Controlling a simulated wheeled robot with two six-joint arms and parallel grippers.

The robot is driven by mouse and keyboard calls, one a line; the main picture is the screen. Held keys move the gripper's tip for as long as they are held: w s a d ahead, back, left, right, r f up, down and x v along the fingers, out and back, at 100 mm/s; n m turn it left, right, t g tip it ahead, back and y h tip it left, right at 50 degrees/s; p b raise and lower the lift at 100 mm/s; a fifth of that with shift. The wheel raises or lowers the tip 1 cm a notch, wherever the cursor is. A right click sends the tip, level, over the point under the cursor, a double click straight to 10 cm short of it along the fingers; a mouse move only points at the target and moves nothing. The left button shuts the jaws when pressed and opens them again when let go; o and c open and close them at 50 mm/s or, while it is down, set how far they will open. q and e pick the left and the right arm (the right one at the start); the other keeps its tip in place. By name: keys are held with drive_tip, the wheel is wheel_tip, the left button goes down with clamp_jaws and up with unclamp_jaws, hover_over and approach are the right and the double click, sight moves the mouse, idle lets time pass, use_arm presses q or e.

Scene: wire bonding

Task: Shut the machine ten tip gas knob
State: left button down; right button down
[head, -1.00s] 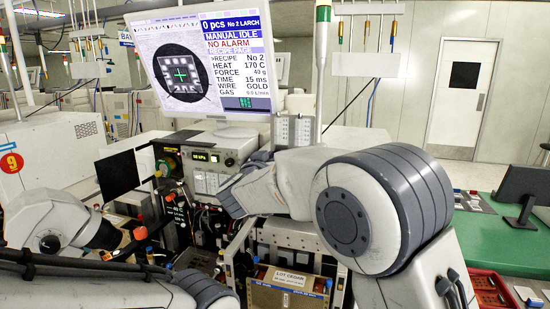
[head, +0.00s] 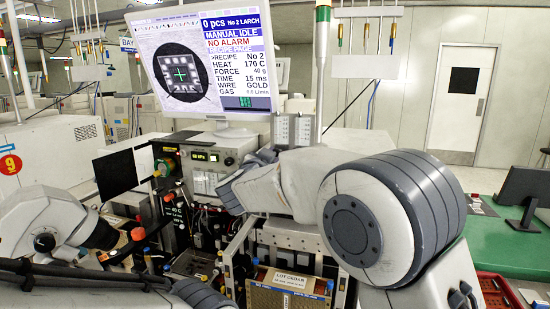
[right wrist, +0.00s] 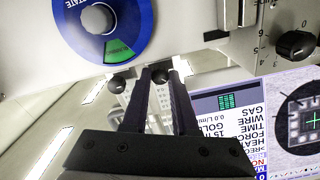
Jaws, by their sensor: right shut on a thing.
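The bonding machine's screen (head: 210,60) shows MANUAL IDLE and NO ALARM. To its right is a gas panel (head: 293,128) with two upright tubes. In the right wrist view, seen upside down, my right gripper (right wrist: 161,78) is shut on a small dark round knob (right wrist: 160,74) at the panel. A second dark knob (right wrist: 118,85) sits beside it, apart from the fingers. The GAS line on the screen (right wrist: 225,115) reads 0.0 L/min there. In the head view my right arm hides the knobs and most of the right gripper. My left gripper is not clearly visible.
A round blue and green state dial (right wrist: 103,25) and a black knob (right wrist: 296,45) are close to the fingers. A box labelled LOT CEDAR (head: 288,285) stands in front. A neighbouring machine with a red 9 badge (head: 10,165) is at left. A green table (head: 500,235) is at right.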

idle(0.3)
drive_tip(key=c, duration=0.7)
unclamp_jaws()
drive_tip(key=b+v, duration=0.2)
drive_tip(key=v, duration=0.8)
drive_tip(key=shift+s+r, duration=0.1)
drive_tip(key=shift+s, duration=0.15)
